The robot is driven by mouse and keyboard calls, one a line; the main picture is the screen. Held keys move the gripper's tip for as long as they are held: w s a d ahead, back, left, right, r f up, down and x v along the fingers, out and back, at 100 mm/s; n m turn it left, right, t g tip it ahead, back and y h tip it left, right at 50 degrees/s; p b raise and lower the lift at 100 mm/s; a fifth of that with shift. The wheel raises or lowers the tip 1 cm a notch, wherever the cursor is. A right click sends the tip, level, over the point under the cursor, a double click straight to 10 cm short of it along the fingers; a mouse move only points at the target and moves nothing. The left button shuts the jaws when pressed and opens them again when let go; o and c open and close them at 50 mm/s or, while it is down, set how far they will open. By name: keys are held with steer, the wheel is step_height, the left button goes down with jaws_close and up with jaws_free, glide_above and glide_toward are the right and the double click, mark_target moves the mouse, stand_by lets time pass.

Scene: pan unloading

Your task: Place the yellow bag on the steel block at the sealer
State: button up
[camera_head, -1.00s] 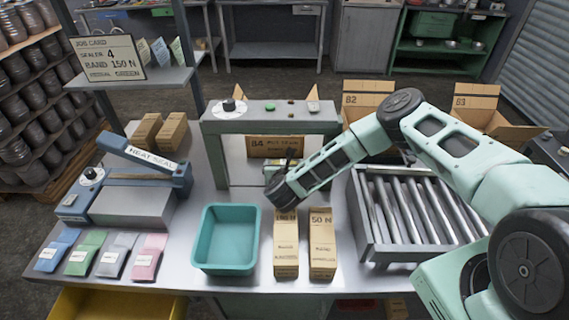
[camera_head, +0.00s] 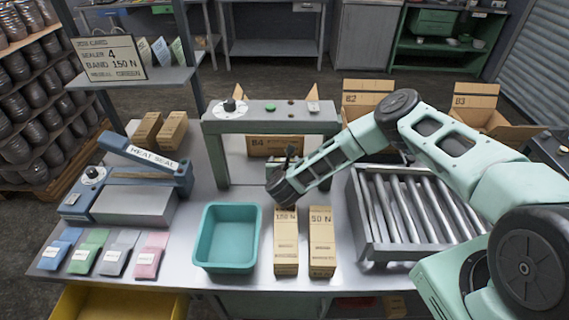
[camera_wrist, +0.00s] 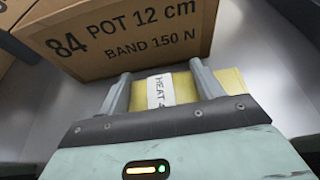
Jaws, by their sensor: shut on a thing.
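The yellow bag (camera_wrist: 185,88) is between the two fingers of my gripper (camera_wrist: 160,80) in the wrist view. The fingers are shut on it, and a white label on it partly reads "HEAT". In the head view my gripper (camera_head: 287,160) is at the middle of the bench, in front of the grey-green frame, largely hidden by my wrist; I cannot make out the bag there. The steel block (camera_head: 130,205) lies at the front of the blue heat sealer (camera_head: 150,165) on the left, with its top bare. My gripper is well to its right.
A box marked 84 (camera_wrist: 120,35) is close ahead of the fingers. Blue, green, grey and pink bags (camera_head: 151,255) lie front left. A roller rack (camera_head: 410,205) is right.

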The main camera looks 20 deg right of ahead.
steer(key=r+b+v, duration=0.2)
steer(key=b+v, duration=0.3)
steer(key=v, duration=1.1)
steer(key=shift+w, duration=0.4)
